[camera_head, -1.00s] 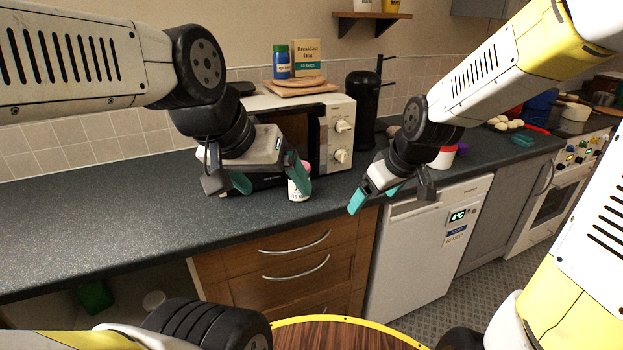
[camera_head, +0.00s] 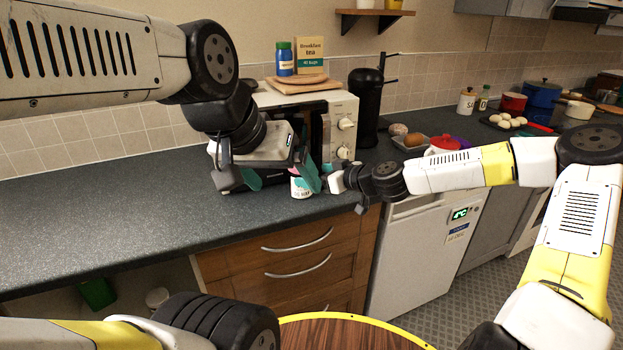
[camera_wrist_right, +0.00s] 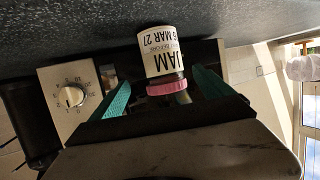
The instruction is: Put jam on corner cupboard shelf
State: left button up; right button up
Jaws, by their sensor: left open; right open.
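The jam jar (camera_head: 301,187) stands on the dark worktop in front of the microwave, partly hidden by my grippers. The right wrist view shows its white JAM label (camera_wrist_right: 162,52) and pink lid, upside down in that picture. My left gripper (camera_head: 279,181) is open beside the jar, on its left and above. My right gripper (camera_head: 322,178) is open and comes in from the right, close to the jar. In the right wrist view its teal fingers (camera_wrist_right: 161,80) lie on either side of the jar; contact cannot be told. An open cupboard space (camera_head: 128,296) shows under the worktop at lower left.
The microwave (camera_head: 342,124) stands right behind the jar, with boards and a tea box on top. A black cylinder (camera_head: 366,108) stands beside it. The worktop (camera_head: 110,215) is clear to the left. A green item (camera_head: 98,293) sits in the low cupboard space.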

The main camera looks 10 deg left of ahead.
jog(key=x, duration=0.6)
jog(key=shift+a+f, duration=0.25)
jog(key=shift+a, duration=0.15)
jog(key=c, duration=1.7)
grip_shut()
jog(key=shift+r, duration=0.1)
